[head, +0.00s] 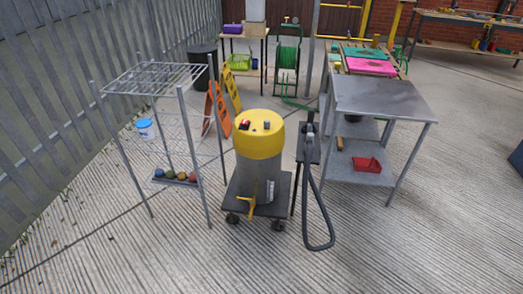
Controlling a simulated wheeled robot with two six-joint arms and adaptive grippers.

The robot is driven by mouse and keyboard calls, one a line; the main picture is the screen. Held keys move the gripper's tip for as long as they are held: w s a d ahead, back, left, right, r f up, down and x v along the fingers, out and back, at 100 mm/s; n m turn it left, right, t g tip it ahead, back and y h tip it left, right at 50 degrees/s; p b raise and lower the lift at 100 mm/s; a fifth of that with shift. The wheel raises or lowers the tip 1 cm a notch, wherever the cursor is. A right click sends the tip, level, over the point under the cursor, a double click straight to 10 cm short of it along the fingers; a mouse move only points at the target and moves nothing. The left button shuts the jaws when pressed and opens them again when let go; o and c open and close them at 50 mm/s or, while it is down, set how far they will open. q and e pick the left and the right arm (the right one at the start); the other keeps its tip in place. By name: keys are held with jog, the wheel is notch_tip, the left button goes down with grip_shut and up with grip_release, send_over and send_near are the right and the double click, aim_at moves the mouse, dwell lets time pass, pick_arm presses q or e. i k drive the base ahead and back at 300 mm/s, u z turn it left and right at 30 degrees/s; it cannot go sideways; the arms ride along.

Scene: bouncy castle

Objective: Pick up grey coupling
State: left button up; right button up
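No grey coupling can be told apart with certainty at this size. A yellow-topped grey drum vacuum (259,145) stands upright on a dark wheeled base in the middle of the head view. A small red and dark item (245,124) and a small dark grey item (267,124) show on its yellow lid. A dark grey hose (318,205) hangs from a narrow dark stand (307,150) just right of the drum and loops down to the ground. Neither of my grippers is in view.
A wire rack (155,78) with several coloured balls (182,177) low down stands left. A metal table (382,98) with a red tray (367,164) on its lower shelf stands right. A green hose reel (287,55) is behind. The ribbed concrete in front is clear.

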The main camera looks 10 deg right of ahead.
aim_at(309, 138)
jog(key=u, duration=1)
jog(key=i, duration=1.9)
jog(key=z, duration=1)
jog(key=i, duration=0.8)
jog(key=z, duration=0.8)
